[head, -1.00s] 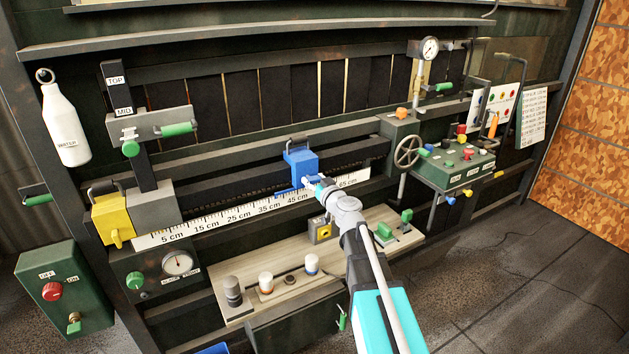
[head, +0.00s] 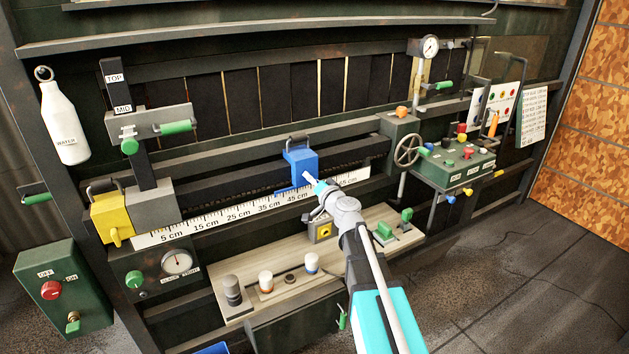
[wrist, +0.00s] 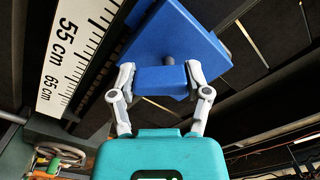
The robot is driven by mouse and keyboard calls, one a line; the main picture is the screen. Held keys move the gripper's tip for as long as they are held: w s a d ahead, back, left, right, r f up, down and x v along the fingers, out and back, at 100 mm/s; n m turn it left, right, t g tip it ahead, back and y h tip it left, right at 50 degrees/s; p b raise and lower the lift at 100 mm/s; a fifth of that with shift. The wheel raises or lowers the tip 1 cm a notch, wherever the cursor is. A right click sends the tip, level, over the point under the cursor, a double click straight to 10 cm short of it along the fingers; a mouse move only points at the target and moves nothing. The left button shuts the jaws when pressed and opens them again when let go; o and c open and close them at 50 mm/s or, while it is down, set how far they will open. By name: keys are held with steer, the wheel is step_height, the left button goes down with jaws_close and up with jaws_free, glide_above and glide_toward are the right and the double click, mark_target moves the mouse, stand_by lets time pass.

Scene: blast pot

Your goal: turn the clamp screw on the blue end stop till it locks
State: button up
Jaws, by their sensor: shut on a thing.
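The blue end stop (head: 300,161) sits on the dark rail above the white centimetre scale (head: 250,205), near its right half. In the wrist view its blue body (wrist: 175,40) fills the top middle, with a dark screw shaft (wrist: 169,61) coming out of its face. The clamp screw's blue head (wrist: 160,80) sits at the near end of that shaft. My gripper (wrist: 160,78) has one finger on each side of this head and is shut on it. In the head view my gripper (head: 316,187) reaches the front of the stop and hides most of the screw.
A yellow end stop (head: 112,215) stands at the scale's left end. A handwheel (head: 407,150) and a green control box (head: 455,165) are to the right. A wooden shelf (head: 245,300) with several knobs lies below my arm.

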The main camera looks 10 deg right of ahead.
steer(key=m, duration=0.4)
steer(key=shift+a+f+m, duration=0.1)
steer(key=shift+a+m, duration=0.05)
steer(key=shift+m, duration=0.15)
steer(key=shift+s+a+m, duration=0.1)
steer(key=shift+s+m, duration=0.05)
steer(key=shift+m, duration=1.85)
steer(key=o, duration=1.2)
steer(key=shift+c, duration=0.2)
steer(key=v, duration=1.2)
